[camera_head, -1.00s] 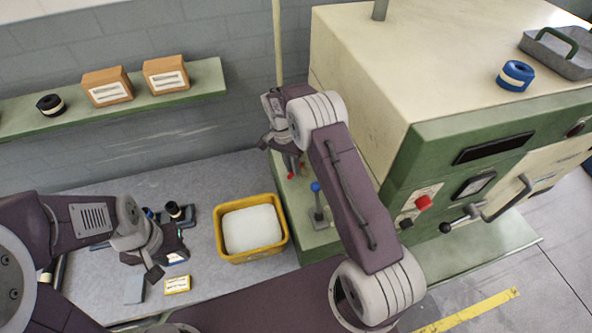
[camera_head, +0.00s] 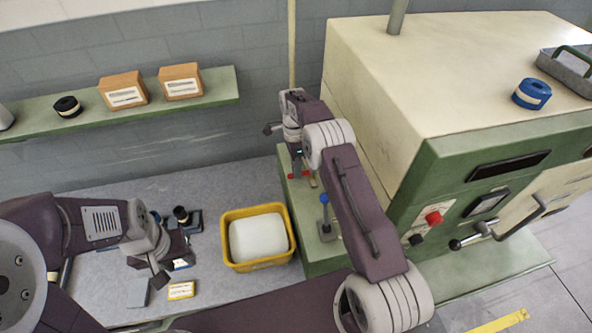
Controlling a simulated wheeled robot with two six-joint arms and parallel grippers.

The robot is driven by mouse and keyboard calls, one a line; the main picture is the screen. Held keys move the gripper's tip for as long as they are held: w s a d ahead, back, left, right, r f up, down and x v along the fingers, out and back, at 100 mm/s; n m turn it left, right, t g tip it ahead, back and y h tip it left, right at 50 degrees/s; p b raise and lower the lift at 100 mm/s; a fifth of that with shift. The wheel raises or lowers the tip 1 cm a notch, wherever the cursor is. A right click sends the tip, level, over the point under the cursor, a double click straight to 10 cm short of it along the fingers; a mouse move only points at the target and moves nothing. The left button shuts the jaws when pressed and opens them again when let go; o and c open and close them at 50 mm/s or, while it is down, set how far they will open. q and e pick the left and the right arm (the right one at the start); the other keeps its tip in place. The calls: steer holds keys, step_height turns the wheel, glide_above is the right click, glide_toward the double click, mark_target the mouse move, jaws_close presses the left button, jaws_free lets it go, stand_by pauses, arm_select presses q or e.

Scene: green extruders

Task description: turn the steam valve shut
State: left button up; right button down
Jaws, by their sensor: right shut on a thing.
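The steam valve appears to be the small red-handled fitting (camera_head: 306,174) on the green ledge at the left side of the cream machine. My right gripper (camera_head: 298,174) points down over it and is shut on it. Red shows on both sides of the fingers, and the rest of the valve is hidden by the gripper. My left gripper (camera_head: 171,271) hangs over the grey bench at the left, its fingers apart and empty, above small items.
A blue-knobbed lever (camera_head: 324,199) stands just in front of the valve. A yellow bin (camera_head: 227,250) with a white block sits on the bench (camera_head: 110,290) between the grippers. A green shelf (camera_head: 215,93) with boxes runs along the wall. The machine (camera_head: 400,90) stands right.

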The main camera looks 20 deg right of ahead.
steer(key=shift+d, duration=0.2)
stand_by(0.4)
